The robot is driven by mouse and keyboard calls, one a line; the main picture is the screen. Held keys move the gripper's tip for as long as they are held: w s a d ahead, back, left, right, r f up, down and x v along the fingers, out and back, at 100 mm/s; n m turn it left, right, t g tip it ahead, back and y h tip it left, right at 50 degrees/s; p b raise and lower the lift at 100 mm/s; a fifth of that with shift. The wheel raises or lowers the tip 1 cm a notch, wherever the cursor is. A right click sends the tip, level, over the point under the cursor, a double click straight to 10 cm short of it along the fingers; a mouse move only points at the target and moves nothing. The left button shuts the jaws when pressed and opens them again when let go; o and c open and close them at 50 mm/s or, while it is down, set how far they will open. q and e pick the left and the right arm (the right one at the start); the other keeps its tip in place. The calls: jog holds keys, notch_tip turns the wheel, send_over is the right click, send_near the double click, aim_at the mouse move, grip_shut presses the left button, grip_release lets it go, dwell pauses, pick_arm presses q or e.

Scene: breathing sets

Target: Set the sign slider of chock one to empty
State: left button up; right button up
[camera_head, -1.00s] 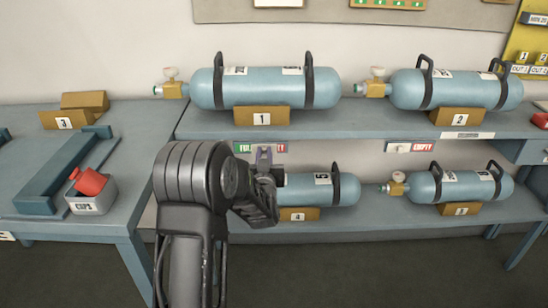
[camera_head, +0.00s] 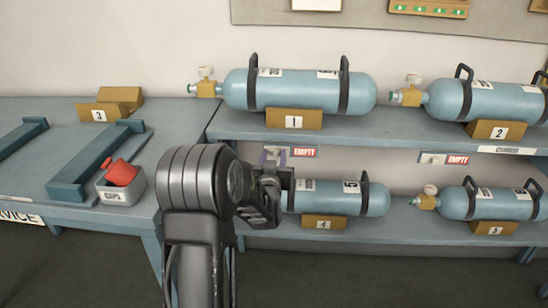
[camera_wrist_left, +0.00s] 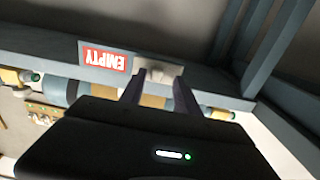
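The sign of chock one is on the shelf edge below the yellow chock labelled 1 (camera_head: 293,119). Its red EMPTY panel (camera_head: 304,152) is fully uncovered, and no green shows. The pale sign slider (camera_wrist_left: 158,69) sits at the left end of the sign in the head view. My left gripper (camera_head: 273,157) is there, its two fingers apart on either side of the slider. In the left wrist view the red EMPTY panel (camera_wrist_left: 105,58) appears upside down, beside the fingertips (camera_wrist_left: 158,76). Whether the fingers press on the slider is unclear. My right gripper is not in view.
Blue cylinders lie on the upper shelf (camera_head: 250,85) and lower shelf, including one at chock 4 (camera_head: 323,222) close to my gripper. A second sign (camera_head: 457,160) also shows EMPTY. A side table (camera_head: 70,220) holds a box with a red item (camera_head: 122,173).

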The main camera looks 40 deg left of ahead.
pick_arm(q)
jog(key=shift+d, duration=0.15)
jog(key=v, duration=0.7)
jog(key=shift+s+d, duration=0.2)
jog(key=shift+s, duration=0.1)
